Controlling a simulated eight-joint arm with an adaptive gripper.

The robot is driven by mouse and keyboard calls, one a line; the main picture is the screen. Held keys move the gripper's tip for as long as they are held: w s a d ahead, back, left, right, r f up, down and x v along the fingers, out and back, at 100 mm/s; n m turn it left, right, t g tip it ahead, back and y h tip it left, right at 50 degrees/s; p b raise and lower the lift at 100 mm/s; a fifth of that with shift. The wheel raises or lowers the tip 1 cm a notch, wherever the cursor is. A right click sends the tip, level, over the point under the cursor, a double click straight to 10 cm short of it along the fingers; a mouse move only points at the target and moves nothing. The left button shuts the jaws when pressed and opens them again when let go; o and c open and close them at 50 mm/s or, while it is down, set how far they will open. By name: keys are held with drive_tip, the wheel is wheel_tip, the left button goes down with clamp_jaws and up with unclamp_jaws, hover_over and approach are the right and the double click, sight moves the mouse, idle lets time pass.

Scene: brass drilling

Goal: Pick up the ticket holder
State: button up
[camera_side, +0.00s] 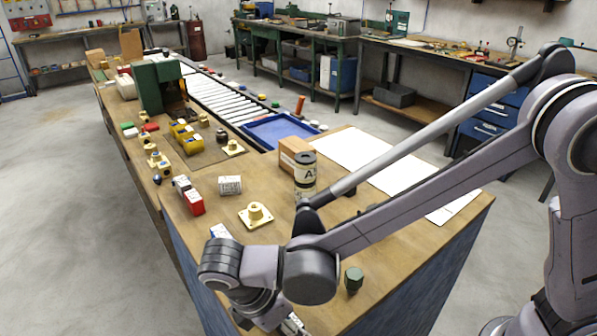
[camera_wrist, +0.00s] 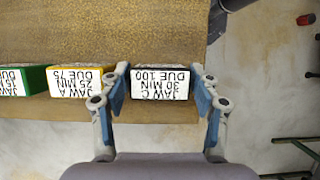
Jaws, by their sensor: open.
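In the wrist view, a ticket holder (camera_wrist: 159,83) with a black body and a white card reading "JAW C 30 MIN DUE 100" sits at the table edge. My gripper (camera_wrist: 158,76) is open, with one blue-padded finger on each side of it. Small gaps seem to remain between fingers and holder; contact is hard to tell. A yellow-backed block (camera_wrist: 80,80) reading "JAW A" stands just left of the left finger. A green-backed block (camera_wrist: 22,80) is farther left. In the side view, my wrist covers most of this spot at the bottom edge.
A blue tray (camera_side: 273,133) lies farther back. Bare floor (camera_wrist: 60,150) shows beyond the table edge.

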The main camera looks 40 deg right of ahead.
drive_tip(key=c, duration=0.8)
drive_tip(key=shift+r, duration=0.1)
drive_tip(key=shift+c, duration=0.2)
